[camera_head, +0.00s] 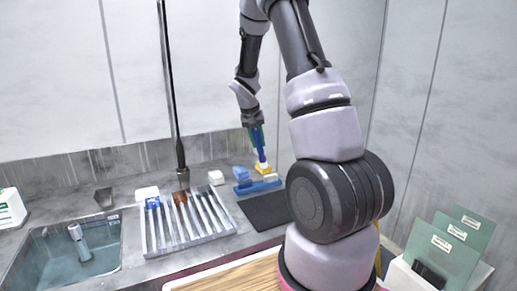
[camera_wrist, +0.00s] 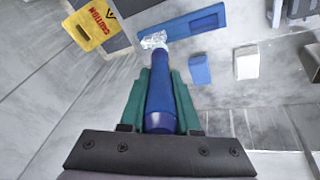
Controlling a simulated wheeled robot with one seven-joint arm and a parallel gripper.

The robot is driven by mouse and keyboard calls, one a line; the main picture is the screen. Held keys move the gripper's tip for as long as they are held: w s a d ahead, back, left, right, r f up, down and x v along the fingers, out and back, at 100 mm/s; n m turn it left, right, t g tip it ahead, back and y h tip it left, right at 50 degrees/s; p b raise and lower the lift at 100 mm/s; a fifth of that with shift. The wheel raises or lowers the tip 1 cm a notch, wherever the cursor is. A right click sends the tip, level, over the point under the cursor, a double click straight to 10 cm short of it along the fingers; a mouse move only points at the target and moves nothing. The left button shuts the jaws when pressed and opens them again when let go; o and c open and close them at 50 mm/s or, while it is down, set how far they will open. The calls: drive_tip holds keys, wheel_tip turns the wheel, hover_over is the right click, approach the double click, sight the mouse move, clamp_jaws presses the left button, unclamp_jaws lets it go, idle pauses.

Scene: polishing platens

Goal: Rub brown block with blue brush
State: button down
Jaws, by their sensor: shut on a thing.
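My gripper (camera_head: 256,130) is shut on the blue brush (camera_head: 260,144) and holds it over the back of the counter, head downward. In the wrist view my gripper's green fingers (camera_wrist: 160,95) flank the blue handle (camera_wrist: 160,98), and the pale bristles (camera_wrist: 154,40) point away from me, close to a long blue tray (camera_wrist: 195,24). I cannot tell whether they touch it. A small brown piece (camera_head: 181,197), probably the brown block, sits at the back of the slotted rack (camera_head: 148,240), apart from the brush. It is not seen in the wrist view.
A yellow caution sign (camera_wrist: 90,25) stands by the brush. A blue block (camera_head: 240,173) and a white block (camera_head: 216,177) lie left of it. A dark mat (camera_head: 262,212) lies in front. A dark upright pole (camera_head: 174,100) rises behind the rack. A sink (camera_head: 65,262) is at left.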

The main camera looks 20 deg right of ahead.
drive_tip(key=shift+r, duration=1.9)
